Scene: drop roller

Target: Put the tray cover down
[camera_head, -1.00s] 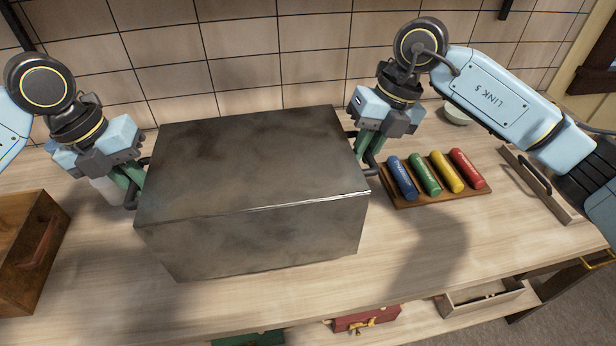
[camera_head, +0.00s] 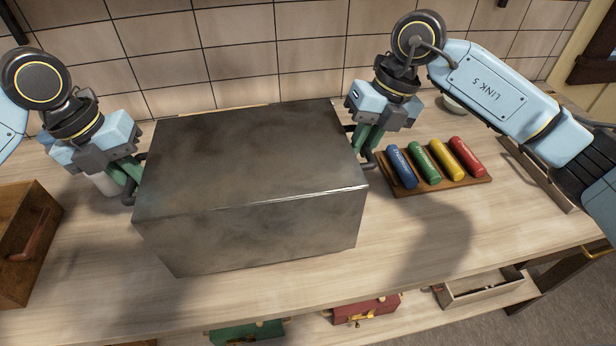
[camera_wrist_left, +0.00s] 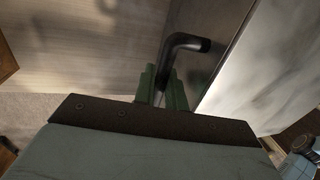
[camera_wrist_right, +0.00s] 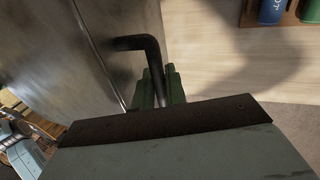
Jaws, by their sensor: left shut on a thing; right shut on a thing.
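The tray cover (camera_head: 255,235) is a large dark metal box shape in the middle of the head view, above the wooden counter. Its flat top faces up and looks about level. I cannot tell whether its lower edge touches the counter. My left gripper (camera_head: 128,182) is shut on the black handle at its left side; this bent handle (camera_wrist_left: 185,42) shows between the green fingers in the left wrist view. My right gripper (camera_head: 367,150) is shut on the right handle (camera_wrist_right: 140,42). Whatever lies under the cover is hidden.
A wooden rack (camera_head: 440,188) holds blue, green, yellow and red rollers right of the cover. A wooden box (camera_head: 20,245) stands at the left. A tiled wall (camera_head: 240,60) is behind. The counter is clear at front right (camera_head: 440,235).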

